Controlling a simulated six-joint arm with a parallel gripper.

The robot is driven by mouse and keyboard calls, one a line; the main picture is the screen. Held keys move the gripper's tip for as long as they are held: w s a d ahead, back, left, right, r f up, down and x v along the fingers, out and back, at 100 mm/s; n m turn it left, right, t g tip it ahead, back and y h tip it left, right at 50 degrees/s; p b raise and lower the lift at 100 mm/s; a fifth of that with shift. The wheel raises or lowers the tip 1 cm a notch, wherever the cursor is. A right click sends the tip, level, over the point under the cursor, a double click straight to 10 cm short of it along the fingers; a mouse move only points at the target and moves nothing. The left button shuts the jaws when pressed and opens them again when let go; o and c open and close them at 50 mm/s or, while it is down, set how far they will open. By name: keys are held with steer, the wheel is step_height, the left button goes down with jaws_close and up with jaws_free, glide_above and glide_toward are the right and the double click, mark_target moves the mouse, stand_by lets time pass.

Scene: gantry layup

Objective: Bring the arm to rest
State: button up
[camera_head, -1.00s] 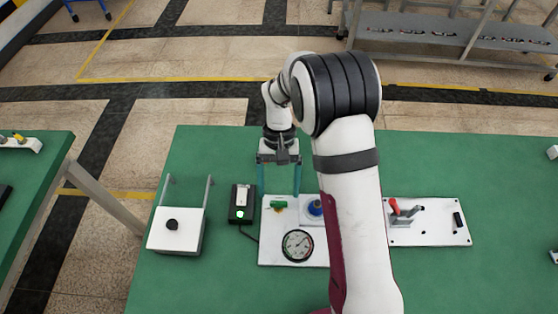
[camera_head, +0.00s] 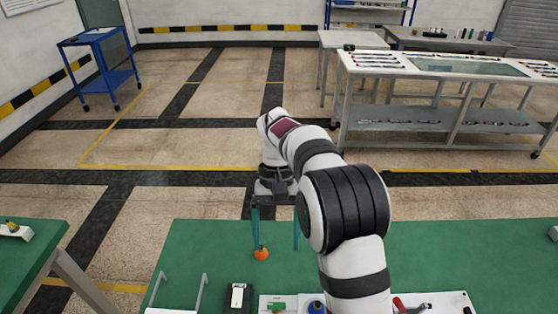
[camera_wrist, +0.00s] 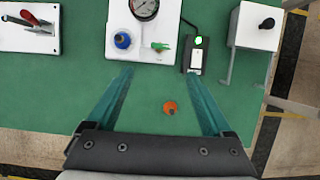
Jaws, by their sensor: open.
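My gripper (camera_head: 276,238) hangs over the far part of the green table (camera_head: 440,255), its two teal fingers spread apart. In the wrist view my gripper (camera_wrist: 158,80) is open with nothing held between the fingers. A small orange round thing (camera_head: 261,254) lies on the table below, near the left finger in the head view. In the wrist view this orange thing (camera_wrist: 170,108) shows between the fingers, with bare green around it. My arm reaches out across the table, bent at the elbow.
A white panel carries a gauge (camera_wrist: 145,6), a blue knob (camera_wrist: 122,40) and a green handle (camera_wrist: 159,46). Beside it are a black box with a lit green lamp (camera_wrist: 198,40), a white box with a black knob (camera_wrist: 267,23) and a red-lever clamp (camera_wrist: 30,18).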

steer(key=s+d+r+m+t+y, duration=0.1)
steer(key=s+d+r, duration=0.2)
steer(key=s+r, duration=0.15)
steer(key=s+d+r+m+t, duration=0.1)
steer(key=s+d+r, duration=0.15)
steer(key=s, duration=0.35)
steer(key=s+d+f+m+t, duration=0.1)
steer(key=s+m, duration=0.1)
steer(key=s, duration=0.5)
steer(key=s+d+f+m+t, duration=0.1)
steer(key=s+f, duration=0.1)
steer(key=s, duration=0.6)
steer(key=shift+d+f+m+y, duration=0.2)
steer(key=shift+m+y, duration=0.2)
